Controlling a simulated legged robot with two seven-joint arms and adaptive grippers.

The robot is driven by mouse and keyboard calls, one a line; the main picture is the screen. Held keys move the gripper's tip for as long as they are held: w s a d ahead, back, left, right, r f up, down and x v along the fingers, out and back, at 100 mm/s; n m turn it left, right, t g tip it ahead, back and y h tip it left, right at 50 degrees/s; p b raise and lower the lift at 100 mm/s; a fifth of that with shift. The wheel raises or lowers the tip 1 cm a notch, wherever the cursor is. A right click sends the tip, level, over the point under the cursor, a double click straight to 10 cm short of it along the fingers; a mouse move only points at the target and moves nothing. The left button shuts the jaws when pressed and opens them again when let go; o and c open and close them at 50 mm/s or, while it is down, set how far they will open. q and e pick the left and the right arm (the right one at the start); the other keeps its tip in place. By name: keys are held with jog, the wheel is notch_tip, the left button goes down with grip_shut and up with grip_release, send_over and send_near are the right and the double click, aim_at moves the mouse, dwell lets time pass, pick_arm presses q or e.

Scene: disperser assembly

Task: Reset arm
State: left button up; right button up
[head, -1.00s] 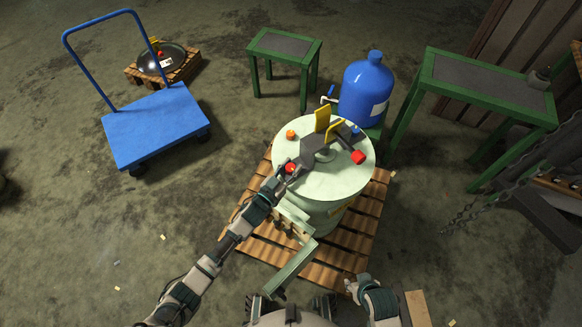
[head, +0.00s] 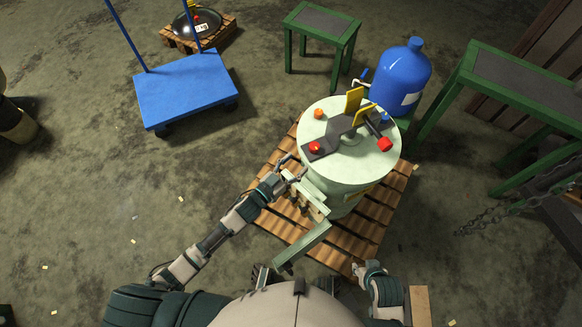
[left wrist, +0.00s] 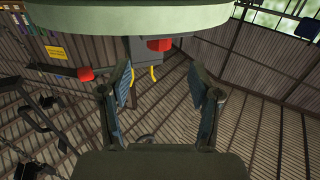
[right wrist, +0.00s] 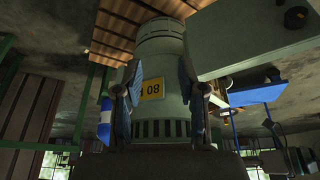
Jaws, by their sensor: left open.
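The pale green drum-shaped disperser (head: 325,180) stands on a wooden pallet. A dark bar with a red knob (head: 315,147), yellow handles (head: 354,99) and a red-ended lever (head: 384,144) sits on its lid. My left gripper (head: 290,172) is beside the drum's near left side, just below lid level. Its fingers are apart and empty in the left wrist view (left wrist: 163,85). My right gripper (head: 360,268) is low, in front of the pallet's near right corner. In the right wrist view its fingers (right wrist: 157,85) are apart with nothing between them; a yellow-labelled cylinder (right wrist: 158,70) is beyond.
A blue cart (head: 186,92) stands at the left, with a dark dome (head: 197,24) on a small pallet behind it. A blue bottle (head: 402,78) is behind the drum. Green tables (head: 322,22) stand at the back and right (head: 520,75). The floor at left is mostly clear.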

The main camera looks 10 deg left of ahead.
pick_arm(q)
jog(key=shift+v, duration=1)
jog(key=s+a+f+n+g+y+p, duration=0.25)
jog(key=s+a+f+y, duration=0.2)
jog(key=f, duration=0.45)
jog(key=s+a+f+n+g+y+p, duration=0.1)
jog(key=s+a+f+g+y+p, duration=0.25)
jog(key=s+a+f, duration=0.45)
jog(key=s+f+g+p, duration=0.1)
jog(key=s+f+g, duration=0.1)
jog(key=s+f, duration=0.2)
jog(key=s+a+f+n+g+y, duration=0.1)
jog(key=s+f, duration=0.3)
jog(key=s, duration=0.5)
jog(key=s+a+f+g+y+p, duration=0.1)
jog(key=s+f+g, duration=0.3)
jog(key=s, duration=0.3)
jog(key=shift+s+p, duration=0.3)
jog(key=shift+s, duration=0.05)
pick_arm(e)
jog(key=s+f+g, duration=0.1)
jog(key=s+f, duration=0.2)
jog(key=f, duration=0.7)
jog(key=s+d+f+g, duration=0.1)
jog(key=s+f, duration=0.2)
jog(key=f, duration=0.7)
jog(key=shift+s+d+f+g, duration=0.15)
jog(key=shift+s+g, duration=0.15)
jog(key=shift+s, duration=0.05)
